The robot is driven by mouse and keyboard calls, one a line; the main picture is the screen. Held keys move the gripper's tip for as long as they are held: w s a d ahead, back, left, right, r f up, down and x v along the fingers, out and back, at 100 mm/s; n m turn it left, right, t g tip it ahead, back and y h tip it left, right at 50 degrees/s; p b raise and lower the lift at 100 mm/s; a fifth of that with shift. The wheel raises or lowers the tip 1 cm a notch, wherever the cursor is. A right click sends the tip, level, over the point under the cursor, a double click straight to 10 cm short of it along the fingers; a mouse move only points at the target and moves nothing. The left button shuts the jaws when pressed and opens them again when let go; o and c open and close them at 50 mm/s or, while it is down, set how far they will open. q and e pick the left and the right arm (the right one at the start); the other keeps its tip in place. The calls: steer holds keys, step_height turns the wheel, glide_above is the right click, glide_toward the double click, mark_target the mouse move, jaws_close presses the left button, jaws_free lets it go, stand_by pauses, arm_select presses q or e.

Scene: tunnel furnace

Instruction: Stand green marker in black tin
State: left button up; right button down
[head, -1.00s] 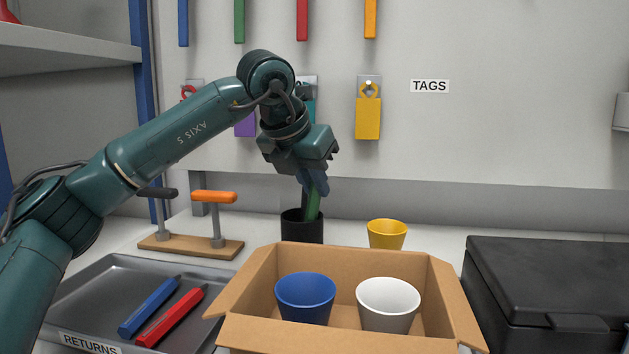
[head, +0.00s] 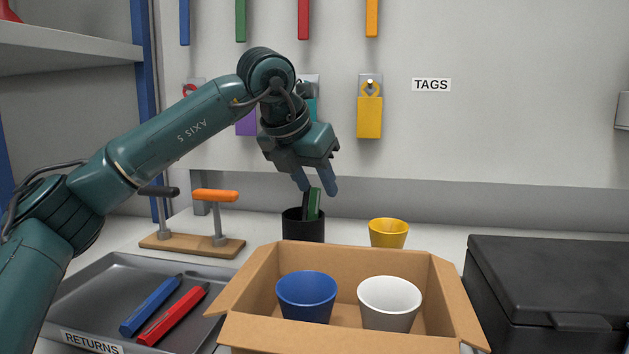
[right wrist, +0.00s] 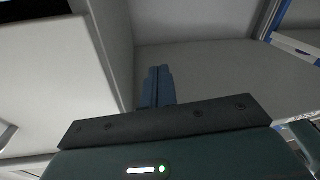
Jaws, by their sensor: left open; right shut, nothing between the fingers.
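The green marker (head: 314,204) stands in the black tin (head: 303,228) in the head view, with its upper part above the rim. A dark, thin item (head: 305,205) stands beside it in the tin. My left gripper (head: 316,186) is open just above the marker, with a finger on either side and slightly above its top; the marker is not gripped. The lower part of the marker is hidden inside the tin. My right gripper (right wrist: 157,88) shows in the right wrist view with its fingers together and nothing between them.
A cardboard box (head: 252,285) with a blue cup (head: 306,298) and a white cup (head: 389,303) stands in front of the tin. A yellow cup (head: 388,233) is to its right. A returns tray (head: 85,290) and a black case (head: 545,285) flank the box.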

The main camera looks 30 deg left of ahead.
arm_select(q)
steer(key=p+v, duration=0.2)
steer(key=v, duration=1.1)
steer(key=shift+p, duration=0.35)
arm_select(e)
steer(key=shift+d+f+m+g+h, duration=0.1)
steer(key=shift+d+m+g+h, duration=0.45)
steer(key=shift+g+h, duration=0.35)
